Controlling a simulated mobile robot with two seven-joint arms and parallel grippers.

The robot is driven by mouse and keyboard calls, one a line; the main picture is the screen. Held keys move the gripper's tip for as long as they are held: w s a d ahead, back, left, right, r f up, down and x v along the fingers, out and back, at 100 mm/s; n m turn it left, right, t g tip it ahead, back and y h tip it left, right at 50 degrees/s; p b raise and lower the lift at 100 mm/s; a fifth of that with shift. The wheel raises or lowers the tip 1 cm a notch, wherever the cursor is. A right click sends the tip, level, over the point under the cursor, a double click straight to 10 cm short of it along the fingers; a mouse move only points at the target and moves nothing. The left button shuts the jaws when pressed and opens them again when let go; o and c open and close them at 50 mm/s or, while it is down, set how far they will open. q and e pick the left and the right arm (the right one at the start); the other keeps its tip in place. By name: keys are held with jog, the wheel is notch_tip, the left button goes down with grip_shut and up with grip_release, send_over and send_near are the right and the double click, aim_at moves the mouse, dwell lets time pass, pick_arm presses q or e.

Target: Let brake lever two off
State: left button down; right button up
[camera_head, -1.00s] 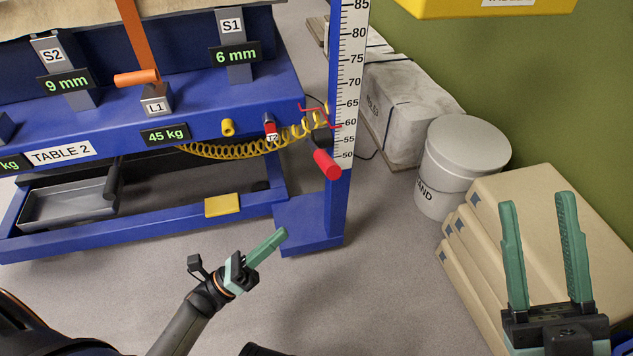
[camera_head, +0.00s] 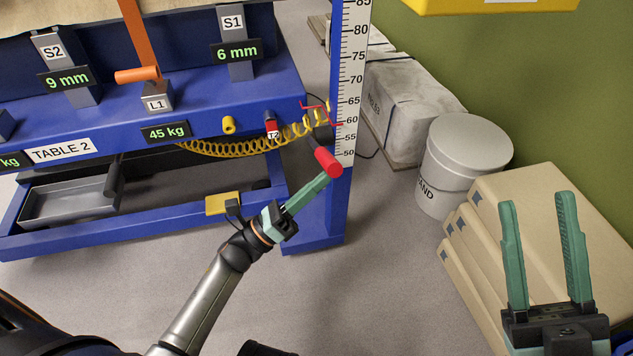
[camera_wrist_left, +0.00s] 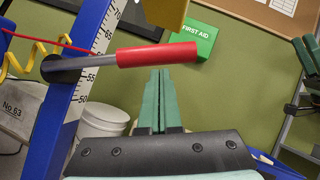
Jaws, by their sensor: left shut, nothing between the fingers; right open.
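A lever with a red grip (camera_head: 326,162) and a grey shaft sticks out from the blue post beside the height scale; I see no number on it. In the left wrist view the red grip (camera_wrist_left: 157,54) lies nearly level across the picture. My left gripper (camera_head: 324,179) is shut and empty, its fingertips just below the red grip. In the left wrist view the closed fingers (camera_wrist_left: 158,76) end at the grip's lower edge; I cannot tell whether they touch. My right gripper (camera_head: 538,198) is open and empty at the lower right.
The blue table frame (camera_head: 190,120) holds the orange-handled lever L1 (camera_head: 137,74), a red T2 fitting (camera_head: 271,128) and a coiled yellow hose (camera_head: 230,149). The floor in front is clear.

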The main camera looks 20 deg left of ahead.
pick_arm(q)
jog(key=shift+r, duration=0.1)
dwell(0.3)
